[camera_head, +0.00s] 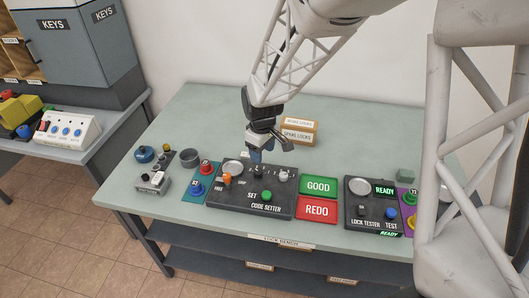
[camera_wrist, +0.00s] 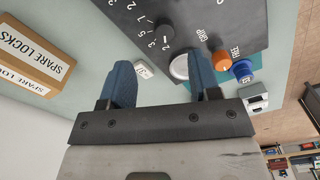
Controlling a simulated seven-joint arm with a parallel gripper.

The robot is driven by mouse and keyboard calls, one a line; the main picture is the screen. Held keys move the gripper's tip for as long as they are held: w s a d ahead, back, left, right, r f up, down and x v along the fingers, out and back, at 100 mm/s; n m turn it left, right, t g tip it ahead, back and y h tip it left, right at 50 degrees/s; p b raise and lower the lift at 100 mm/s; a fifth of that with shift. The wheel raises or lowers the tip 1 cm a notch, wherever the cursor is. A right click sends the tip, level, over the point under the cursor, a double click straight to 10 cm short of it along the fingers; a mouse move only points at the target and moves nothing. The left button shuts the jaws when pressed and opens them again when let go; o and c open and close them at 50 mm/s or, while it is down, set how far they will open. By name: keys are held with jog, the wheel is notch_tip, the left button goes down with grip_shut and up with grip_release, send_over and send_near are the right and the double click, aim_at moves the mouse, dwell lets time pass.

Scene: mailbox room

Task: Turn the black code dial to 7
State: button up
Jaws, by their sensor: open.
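The black code dial (camera_wrist: 161,33) sits on the dark code setter panel, with white numbers printed around it; I cannot tell which number it points to. The dial lies beyond the gap between the fingertips. A round silver disc (camera_wrist: 180,66) is beside the right finger.
Orange knob (camera_wrist: 222,60) and blue knob (camera_wrist: 242,70) stand close to the right finger. A small white labelled block (camera_wrist: 143,69) lies behind the panel. Spare locks boxes (camera_head: 298,138) stand at the back. GOOD (camera_head: 318,186) and REDO (camera_head: 317,209) pads lie to the right.

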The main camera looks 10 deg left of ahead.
aim_at(258, 171)
jog(key=shift+w+a+f+n, duration=0.15)
jog(key=shift+a+f+n, duration=0.15)
jog(key=shift+a+f, duration=0.4)
jog(key=shift+f, duration=3.9)
jog(key=c, duration=0.9)
